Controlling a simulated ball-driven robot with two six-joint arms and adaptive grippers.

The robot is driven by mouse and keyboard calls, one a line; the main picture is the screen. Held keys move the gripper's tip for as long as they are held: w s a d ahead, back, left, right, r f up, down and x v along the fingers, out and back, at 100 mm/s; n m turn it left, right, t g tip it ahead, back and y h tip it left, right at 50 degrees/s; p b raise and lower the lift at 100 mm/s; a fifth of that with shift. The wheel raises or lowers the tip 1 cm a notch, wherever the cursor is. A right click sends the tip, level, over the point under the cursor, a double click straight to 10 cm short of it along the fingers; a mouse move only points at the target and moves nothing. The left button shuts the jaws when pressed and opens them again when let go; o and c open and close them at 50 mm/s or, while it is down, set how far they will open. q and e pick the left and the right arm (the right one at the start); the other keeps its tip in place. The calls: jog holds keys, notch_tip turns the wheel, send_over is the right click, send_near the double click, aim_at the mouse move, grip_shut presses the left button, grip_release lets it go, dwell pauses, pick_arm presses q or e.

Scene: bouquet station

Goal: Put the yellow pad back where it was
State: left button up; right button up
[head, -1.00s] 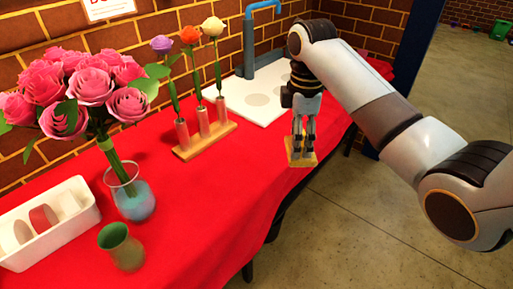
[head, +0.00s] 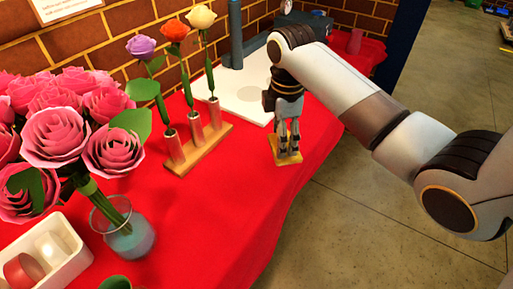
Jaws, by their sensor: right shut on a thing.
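The yellow pad (head: 288,158) is a small, flat, square piece low in the jaws of my right gripper (head: 288,146). My right gripper points down and is shut on it. The pad shows over the red tablecloth near the table's front edge, to the right of the wooden flower stand. I cannot tell whether the pad touches the cloth. My left gripper is not in view.
The wooden stand (head: 200,150) holds three single flowers. Behind it lies a white board (head: 257,108) with a grey circle. A glass vase (head: 125,238) of pink roses and a white tray (head: 75,262) stand left. Red cloth (head: 215,210) is clear in front.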

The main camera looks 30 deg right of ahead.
jog(key=w+f, duration=0.1)
jog(key=w, duration=0.1)
jog(key=w+a+f+b, duration=0.1)
jog(key=w, duration=0.1)
jog(key=w+a+f, duration=0.1)
jog(key=w+f, duration=0.1)
jog(key=shift+w+a, duration=0.1)
jog(key=shift+w, duration=0.1)
jog(key=shift+w+f, duration=0.1)
jog(key=shift+f, duration=0.05)
notch_tip(320, 180, down, 4)
jog(key=shift+r+b, duration=0.25)
jog(key=shift+b, duration=0.2)
jog(key=shift+f, duration=0.2)
jog(key=o, duration=1.2)
jog(key=shift+f, duration=0.1)
jog(key=shift+c, duration=0.2)
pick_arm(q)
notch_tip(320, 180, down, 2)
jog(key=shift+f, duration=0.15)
